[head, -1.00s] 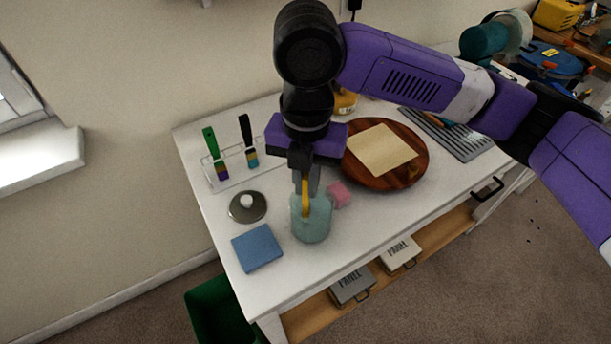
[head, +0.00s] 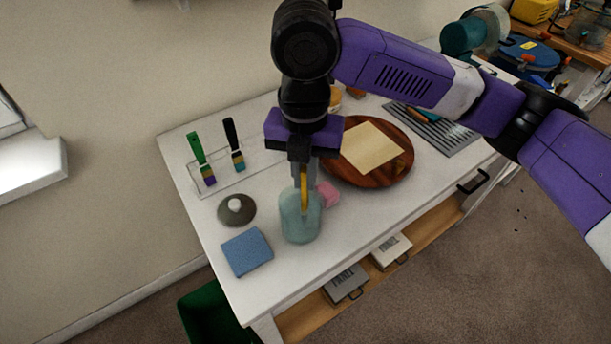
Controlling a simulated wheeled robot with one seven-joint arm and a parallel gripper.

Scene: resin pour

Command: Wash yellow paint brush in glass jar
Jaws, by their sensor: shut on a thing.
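The glass jar (head: 300,224) is pale blue-green and stands upright near the front of the white table. My gripper (head: 304,178) is directly above the jar, pointing down, and shut on the yellow paint brush (head: 304,196). The yellow handle runs down from between the fingers to the jar's mouth. The brush's lower end is hidden by the jar and cannot be made out.
A grey lid (head: 236,210) with a light knob and a blue cloth (head: 246,252) lie left of the jar. A pink block (head: 327,194) sits close behind it. A clear rack (head: 222,182) holds a green and a black brush. A round wooden board (head: 392,174) is at right.

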